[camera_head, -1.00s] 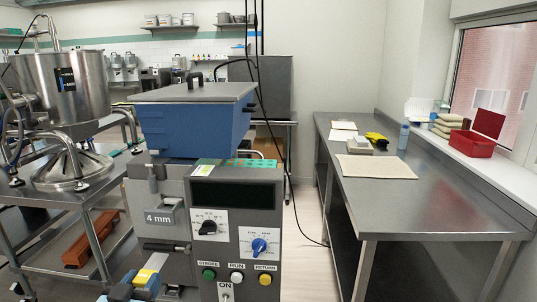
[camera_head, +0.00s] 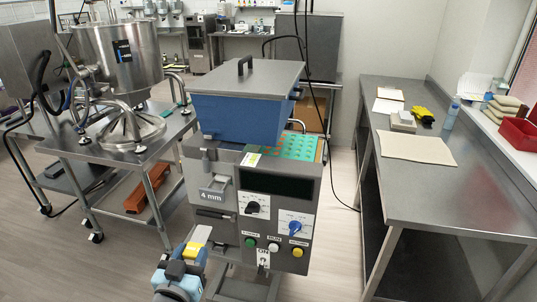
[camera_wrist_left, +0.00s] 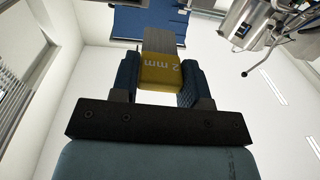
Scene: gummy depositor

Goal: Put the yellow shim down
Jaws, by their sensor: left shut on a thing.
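My left gripper (camera_head: 194,254) is shut on the yellow shim (camera_head: 200,235), low at the front of the depositor. In the left wrist view the shim (camera_wrist_left: 160,72) sits between both fingers of the gripper (camera_wrist_left: 159,82), with "2 mm" on its yellow part and a grey plate beyond. A grey block marked "4 mm" (camera_head: 212,196) is in the front of the depositor (camera_head: 277,215), just above the gripper. My right gripper is not in view.
The depositor has a blue hopper (camera_head: 240,115) and a green mould tray (camera_head: 297,147). A steel table (camera_head: 425,185) at right holds a beige mat (camera_head: 417,147), a small box (camera_head: 403,121) and yellow-black gloves (camera_head: 424,115). A steel cart (camera_head: 165,147) stands at left. Floor shows between depositor and table.

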